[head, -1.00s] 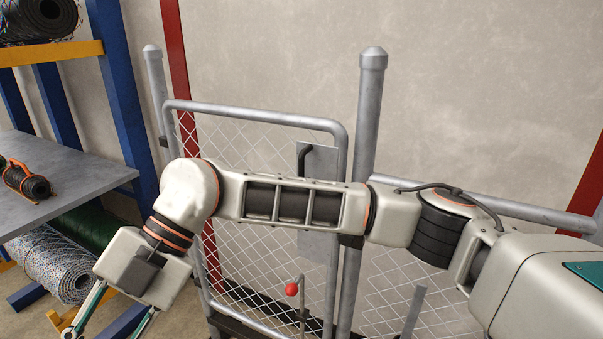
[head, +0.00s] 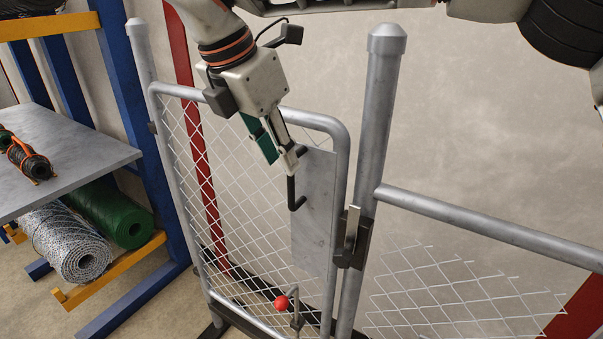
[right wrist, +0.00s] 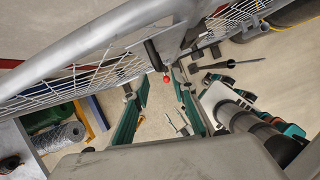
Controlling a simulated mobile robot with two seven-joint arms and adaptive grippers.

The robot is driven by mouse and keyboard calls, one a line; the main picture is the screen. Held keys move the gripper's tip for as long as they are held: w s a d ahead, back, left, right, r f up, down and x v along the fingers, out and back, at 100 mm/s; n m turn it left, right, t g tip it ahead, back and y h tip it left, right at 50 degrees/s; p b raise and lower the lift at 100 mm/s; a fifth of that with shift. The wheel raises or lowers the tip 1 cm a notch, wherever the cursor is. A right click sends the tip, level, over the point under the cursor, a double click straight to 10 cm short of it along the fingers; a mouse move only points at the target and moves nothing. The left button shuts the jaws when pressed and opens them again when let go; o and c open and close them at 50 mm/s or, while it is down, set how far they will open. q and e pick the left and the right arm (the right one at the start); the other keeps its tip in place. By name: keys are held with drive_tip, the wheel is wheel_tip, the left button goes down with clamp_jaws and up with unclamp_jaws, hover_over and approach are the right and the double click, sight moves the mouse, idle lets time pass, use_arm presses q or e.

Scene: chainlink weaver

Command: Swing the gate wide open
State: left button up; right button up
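The gate (head: 245,115) is a grey tube frame with chainlink mesh, standing upright in the head view. A latch (head: 352,238) is on the post. A rod with a red ball (head: 281,302) is low on the gate. My right gripper (head: 285,158) points down at the handle's top, its fingers apart. Contact cannot be told. My left gripper is not in view.
A fence panel (head: 450,290) with a top rail continues right of the post. At left are a grey table (head: 60,150), a blue rack (head: 130,90) and rolls of mesh, one green (head: 115,215). A plain wall stands behind.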

sight(288, 178)
drive_tip(key=shift+x, duration=3.8)
drive_tip(key=shift+s+a, duration=0.1)
clamp_jaws()
